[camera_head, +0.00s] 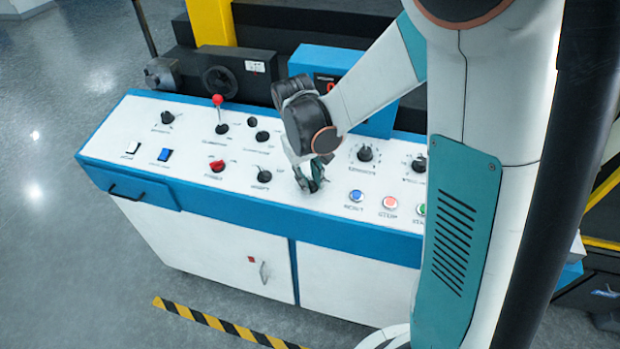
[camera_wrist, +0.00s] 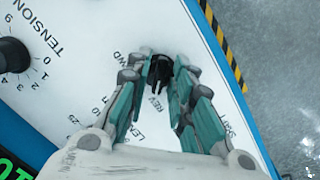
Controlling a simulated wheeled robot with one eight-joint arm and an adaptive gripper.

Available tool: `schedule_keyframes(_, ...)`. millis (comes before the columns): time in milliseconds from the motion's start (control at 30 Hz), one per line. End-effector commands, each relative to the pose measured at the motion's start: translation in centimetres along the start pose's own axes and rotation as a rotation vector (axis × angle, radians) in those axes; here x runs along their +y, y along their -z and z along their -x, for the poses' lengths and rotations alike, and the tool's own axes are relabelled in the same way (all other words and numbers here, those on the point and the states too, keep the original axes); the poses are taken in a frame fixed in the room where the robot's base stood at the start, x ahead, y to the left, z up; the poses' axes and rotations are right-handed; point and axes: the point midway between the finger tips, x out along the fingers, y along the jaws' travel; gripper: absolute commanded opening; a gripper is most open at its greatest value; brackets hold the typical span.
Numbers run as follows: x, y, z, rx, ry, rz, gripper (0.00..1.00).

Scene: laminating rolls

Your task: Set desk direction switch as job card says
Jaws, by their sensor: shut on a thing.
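The direction switch is a small black knob (camera_wrist: 160,72) on the white desk top (camera_wrist: 90,85). In the wrist view, my gripper (camera_wrist: 161,76) has its two teal fingers shut on it from both sides. The label REV (camera_wrist: 155,104) shows below the knob, and one ending in WD (camera_wrist: 118,56) is at its upper left. I cannot tell for certain which label the knob points to. In the head view, my gripper (camera_head: 312,184) is down on the desk panel (camera_head: 230,150), hiding the switch. No readable job card shows.
A TENSION knob (camera_wrist: 14,55) is at the wrist view's left. In the head view, blue, red and green buttons (camera_head: 390,202) lie right of my gripper. A red-topped lever (camera_head: 218,101), a red knob (camera_head: 217,166) and a black knob (camera_head: 264,176) stand to its left.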

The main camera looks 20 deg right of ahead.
Motion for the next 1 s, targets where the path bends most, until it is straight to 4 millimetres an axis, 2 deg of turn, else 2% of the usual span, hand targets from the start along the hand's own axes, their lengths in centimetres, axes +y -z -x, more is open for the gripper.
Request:
schedule_keyframes(633,-0.04,-0.04,-0.04,0.0,-0.01,0.058,0.0)
schedule_keyframes(667,-0.04,-0.04,-0.04,0.0,-0.01,0.058,0.23)
schedule_keyframes(700,-0.04,-0.04,-0.04,0.0,-0.01,0.058,0.29)
schedule_keyframes(1000,-0.02,-0.01,0.01,0.0,-0.01,0.057,0.29)
